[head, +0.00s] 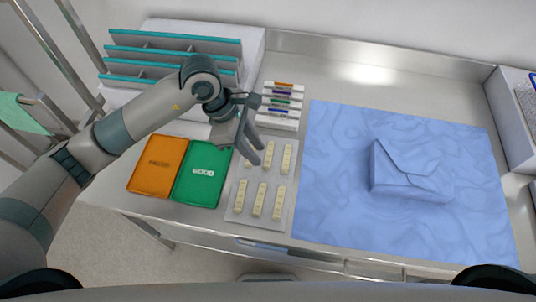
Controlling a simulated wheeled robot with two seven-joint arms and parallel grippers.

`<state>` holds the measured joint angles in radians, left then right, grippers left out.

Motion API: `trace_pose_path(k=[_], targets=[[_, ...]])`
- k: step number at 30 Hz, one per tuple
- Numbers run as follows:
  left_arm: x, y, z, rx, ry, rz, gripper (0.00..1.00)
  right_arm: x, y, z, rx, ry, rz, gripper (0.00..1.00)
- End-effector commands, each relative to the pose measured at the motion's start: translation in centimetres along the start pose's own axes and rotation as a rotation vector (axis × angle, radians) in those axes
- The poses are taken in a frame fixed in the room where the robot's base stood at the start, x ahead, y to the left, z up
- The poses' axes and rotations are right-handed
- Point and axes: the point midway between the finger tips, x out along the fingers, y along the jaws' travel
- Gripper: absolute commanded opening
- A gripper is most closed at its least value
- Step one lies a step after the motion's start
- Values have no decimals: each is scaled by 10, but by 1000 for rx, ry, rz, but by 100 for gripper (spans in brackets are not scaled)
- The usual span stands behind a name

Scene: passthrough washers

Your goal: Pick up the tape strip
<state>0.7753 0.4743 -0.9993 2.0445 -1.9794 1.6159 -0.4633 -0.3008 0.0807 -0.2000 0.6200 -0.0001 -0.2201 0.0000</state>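Several cream tape strips lie in two rows on a grey tray (233,210) in the head view. The back row has a strip (270,155) in the middle and another strip (287,157) at the right; the back left one is largely hidden by my gripper. The front row has strips at left (240,197), middle (259,199) and right (278,202). My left gripper (260,161) points down over the back row's left part, its two fingers apart with no strip seen held. Whether the fingertips touch the tray is unclear. My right gripper is out of view.
A blue wrapped pack (408,170) sits on a blue cloth (335,205) at right.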

Motion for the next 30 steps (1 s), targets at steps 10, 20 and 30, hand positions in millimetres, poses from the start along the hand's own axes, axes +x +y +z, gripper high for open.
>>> trace_pose_path(k=[10, 20, 30], targets=[[3, 0, 0, 1, -1, 0, 27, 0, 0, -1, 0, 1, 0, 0], [16, -4, 3, -1, -1, -3, 27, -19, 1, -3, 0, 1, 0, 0], [51, -5, 2, -1, -1, -1, 27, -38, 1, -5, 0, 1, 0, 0]])
